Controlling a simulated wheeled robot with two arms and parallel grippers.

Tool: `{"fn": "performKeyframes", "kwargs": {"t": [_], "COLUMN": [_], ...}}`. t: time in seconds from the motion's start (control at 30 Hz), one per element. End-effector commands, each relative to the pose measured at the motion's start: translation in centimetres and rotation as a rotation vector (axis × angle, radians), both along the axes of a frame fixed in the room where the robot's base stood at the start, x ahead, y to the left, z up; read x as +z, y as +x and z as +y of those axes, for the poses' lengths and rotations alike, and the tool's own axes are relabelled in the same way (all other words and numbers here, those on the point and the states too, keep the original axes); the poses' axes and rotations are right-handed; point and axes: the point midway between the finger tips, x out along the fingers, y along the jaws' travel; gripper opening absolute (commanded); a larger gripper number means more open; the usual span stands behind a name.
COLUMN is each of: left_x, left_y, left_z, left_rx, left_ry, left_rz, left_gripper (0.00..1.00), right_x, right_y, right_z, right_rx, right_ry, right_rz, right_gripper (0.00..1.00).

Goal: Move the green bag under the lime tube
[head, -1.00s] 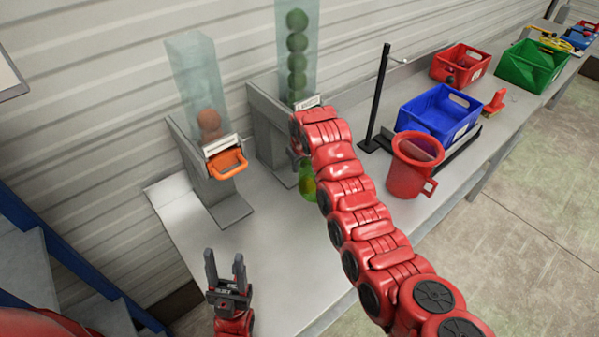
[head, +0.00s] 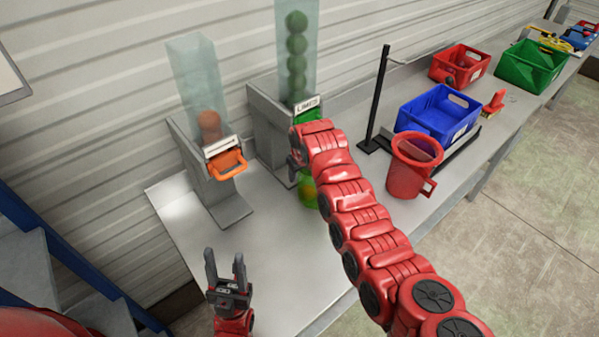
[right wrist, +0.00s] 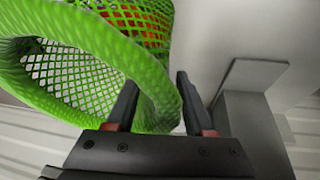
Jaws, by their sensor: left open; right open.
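The lime tube (head: 297,60) is a clear column of green balls on a grey stand, with a LIMES label (head: 308,104) and a green lever (head: 308,117) at its foot. In the right wrist view the bag's thick green rim (right wrist: 75,55) loops close at my right gripper (right wrist: 157,88). The fingers are open, with part of the rim seen between them; whether they touch it is unclear. My left gripper (head: 225,265) is open and empty at the bench's front-left edge.
An orange-ball tube (head: 197,80) with an orange lever (head: 228,163) stands left of the lime tube. A black post (head: 376,100), red mug (head: 402,175) and blue crate (head: 425,118) stand to the right. The front-left bench top is clear.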

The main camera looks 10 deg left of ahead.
Motion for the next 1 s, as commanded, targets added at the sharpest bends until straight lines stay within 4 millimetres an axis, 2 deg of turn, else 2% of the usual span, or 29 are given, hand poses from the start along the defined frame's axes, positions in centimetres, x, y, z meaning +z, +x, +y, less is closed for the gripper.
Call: {"fn": "performKeyframes", "kwargs": {"t": [0.27,0.4,0.73,1.0], "left_x": [0.9,2.0,2.1,1.7], "left_y": [0.0,0.0,0.0,0.0], "left_z": [0.0,0.0,0.0,0.0], "left_rx": [0.000,0.000,0.000,0.000], "left_ry": [0.000,0.000,0.000,0.000], "left_rz": [0.000,0.000,0.000,0.000], "left_gripper": [0.50,0.50,0.50,0.50], "right_x": [1.5,3.4,8.7,11.1], "right_y": [-0.3,-1.0,-3.0,-4.0], "right_z": [-0.1,-0.4,-1.0,-1.5], "right_rx": [0.001,-0.002,0.001,-0.001], "right_ry": [0.000,0.003,0.004,0.001], "right_rz": [-0.004,-0.003,-0.007,-0.002], "right_gripper": [0.53,0.53,0.53,0.53]}}
